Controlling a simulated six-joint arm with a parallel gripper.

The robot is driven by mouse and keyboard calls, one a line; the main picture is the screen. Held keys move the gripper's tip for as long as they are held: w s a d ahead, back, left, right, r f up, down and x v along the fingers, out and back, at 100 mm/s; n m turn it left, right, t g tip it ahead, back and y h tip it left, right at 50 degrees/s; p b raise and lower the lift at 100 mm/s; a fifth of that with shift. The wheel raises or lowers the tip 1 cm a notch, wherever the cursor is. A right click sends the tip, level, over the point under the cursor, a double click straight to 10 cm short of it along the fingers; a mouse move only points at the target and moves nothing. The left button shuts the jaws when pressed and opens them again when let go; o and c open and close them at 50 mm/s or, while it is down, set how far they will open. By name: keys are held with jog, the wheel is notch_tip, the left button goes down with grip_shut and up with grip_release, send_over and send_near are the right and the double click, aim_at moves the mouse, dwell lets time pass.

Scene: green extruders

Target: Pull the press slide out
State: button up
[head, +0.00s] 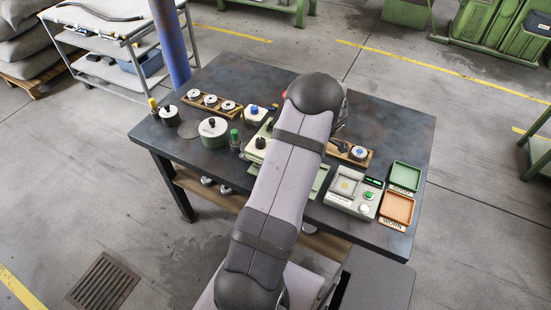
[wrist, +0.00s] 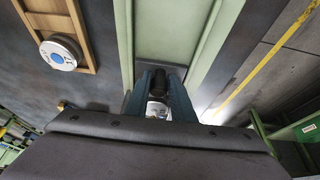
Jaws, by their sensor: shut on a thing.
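The green press (head: 257,151) stands at the middle of the table, largely covered by my arm in the head view. In the wrist view, a pale green slide channel (wrist: 172,30) with raised side rails runs up from my gripper. My gripper (wrist: 160,82) has its two blue-grey fingers shut on a dark knob-like handle (wrist: 161,92), at the near end of the channel, beside a dark grey block. The handle seems to belong to the press slide. In the head view my gripper is hidden behind my arm. How far the slide is out cannot be told.
A wooden rack with white discs (head: 211,102) stands at the back left. A green pot (head: 213,130) stands left of the press. A wooden tray (head: 352,153), a gauge box (head: 354,192), a green tray (head: 405,176) and an orange tray (head: 397,208) are at the right.

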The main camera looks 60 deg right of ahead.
jog(key=shift+s+a+f+b, duration=0.15)
jog(key=shift+s+b, duration=0.35)
jog(key=shift+s, duration=1.1)
jog(key=shift+s+f+b, duration=0.15)
jog(key=shift+s+b, duration=0.35)
jog(key=shift+s, duration=1.15)
jog(key=shift+s+a+f+b, duration=0.15)
jog(key=shift+s+b, duration=0.35)
jog(key=shift+s, duration=1.1)
jog(key=o, duration=0.7)
jog(key=shift+d, duration=0.15)
jog(key=shift+w+r, duration=0.1)
jog(key=shift+d+r+p, duration=0.2)
jog(key=shift+r+p, duration=0.95)
jog(key=shift+r, duration=1.25)
jog(key=shift+r, duration=0.1)
jog(key=shift+r+p, duration=0.95)
jog(key=shift+r, duration=1)
